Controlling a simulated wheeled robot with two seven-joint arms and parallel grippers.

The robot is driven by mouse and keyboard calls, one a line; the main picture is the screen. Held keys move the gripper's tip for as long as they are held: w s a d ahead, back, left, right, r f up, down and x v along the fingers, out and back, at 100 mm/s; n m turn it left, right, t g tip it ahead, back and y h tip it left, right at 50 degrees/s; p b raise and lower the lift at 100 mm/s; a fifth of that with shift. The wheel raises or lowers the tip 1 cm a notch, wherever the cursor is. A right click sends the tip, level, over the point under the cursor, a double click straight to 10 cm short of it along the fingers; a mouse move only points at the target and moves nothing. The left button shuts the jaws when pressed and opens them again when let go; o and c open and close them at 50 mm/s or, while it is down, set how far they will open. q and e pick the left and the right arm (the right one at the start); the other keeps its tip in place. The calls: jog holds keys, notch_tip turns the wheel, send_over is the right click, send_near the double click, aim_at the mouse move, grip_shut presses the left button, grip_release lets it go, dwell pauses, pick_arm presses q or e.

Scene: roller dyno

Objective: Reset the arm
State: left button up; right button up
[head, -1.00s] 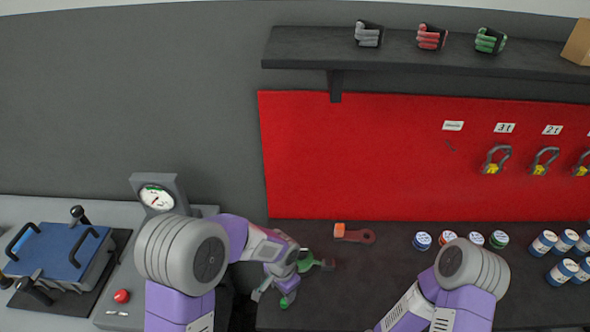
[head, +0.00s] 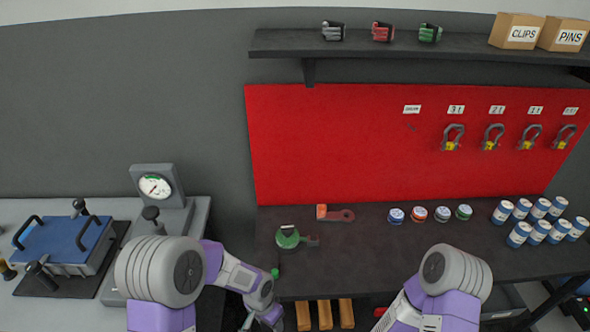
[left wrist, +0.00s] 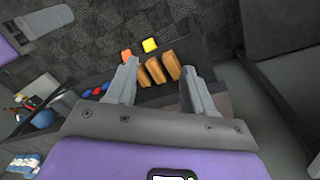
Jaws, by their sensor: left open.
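My left arm comes in from the lower left in the head view, bent at a grey elbow (head: 160,270). My left gripper (head: 260,322) hangs low in front of the bench edge, near the bottom of the picture. In the left wrist view my left gripper (left wrist: 157,82) has its two fingers spread with nothing held between them. Beyond the fingers are wooden blocks (left wrist: 156,71). My right arm (head: 445,290) is bent at the lower right, and its gripper is out of the picture.
A green tool (head: 288,238) and an orange-and-red tool (head: 335,214) lie on the dark bench (head: 370,240). Several small tins and blue-white cans (head: 540,230) stand to the right. A dial gauge (head: 155,186) and blue-lidded box (head: 65,243) stand left. Shackles hang on the red board (head: 340,140).

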pick_arm(q)
jog(key=s+a+f+n+t+h+b, duration=0.1)
jog(key=s+a+f+n+h+b, duration=0.1)
jog(key=s+f+n, duration=0.7)
notch_tip(320, 180, down, 4)
jog(key=shift+s+a+f+n+h, duration=0.1)
jog(key=shift+s+a+n+h, duration=0.25)
jog(key=shift+s, duration=0.7)
pick_arm(e)
jog(key=f, duration=0.2)
jog(key=shift+w+f, duration=0.3)
jog(key=shift+f, duration=0.05)
